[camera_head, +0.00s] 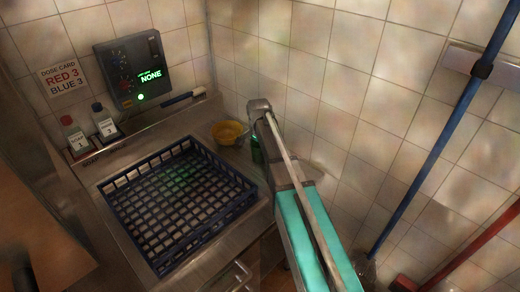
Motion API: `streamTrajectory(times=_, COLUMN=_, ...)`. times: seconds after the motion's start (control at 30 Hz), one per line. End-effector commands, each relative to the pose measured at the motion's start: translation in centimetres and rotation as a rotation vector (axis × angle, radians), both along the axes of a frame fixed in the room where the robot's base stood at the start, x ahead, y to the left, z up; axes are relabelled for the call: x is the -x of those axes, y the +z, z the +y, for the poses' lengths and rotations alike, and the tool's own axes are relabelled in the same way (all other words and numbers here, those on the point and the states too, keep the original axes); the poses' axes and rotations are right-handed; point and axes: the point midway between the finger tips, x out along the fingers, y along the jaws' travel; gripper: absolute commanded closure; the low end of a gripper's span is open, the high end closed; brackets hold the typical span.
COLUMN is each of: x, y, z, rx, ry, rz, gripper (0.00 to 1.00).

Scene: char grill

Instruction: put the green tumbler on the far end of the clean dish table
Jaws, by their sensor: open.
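A dark green thing, probably the green tumbler (256,152), shows as a small sliver at the back right of the steel dish table (222,250), just right of the yellow bowl. My arm covers most of it. My gripper (257,134) is at the end of my arm, right above or around this green thing. The gripper is open. Its fingers are mostly hidden, and I cannot tell whether they touch the tumbler.
A blue dish rack (178,205) fills much of the metal counter. A yellow bowl (229,132) stands behind it. Two bottles (75,134) and a brush (184,97) are on the back ledge. A tiled wall is close on the right, with a blue pole (437,150) against it.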

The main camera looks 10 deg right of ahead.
Motion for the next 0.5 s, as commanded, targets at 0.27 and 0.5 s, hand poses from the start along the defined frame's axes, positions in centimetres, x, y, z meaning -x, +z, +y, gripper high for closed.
streamTrajectory(times=0.27, x=0.00, y=0.04, z=0.02, rx=0.000, ry=0.000, rz=0.000, gripper=0.00)
streamTrajectory(times=0.5, x=0.00, y=0.71, z=0.04, rx=0.000, ry=0.000, rz=0.000, gripper=0.00)
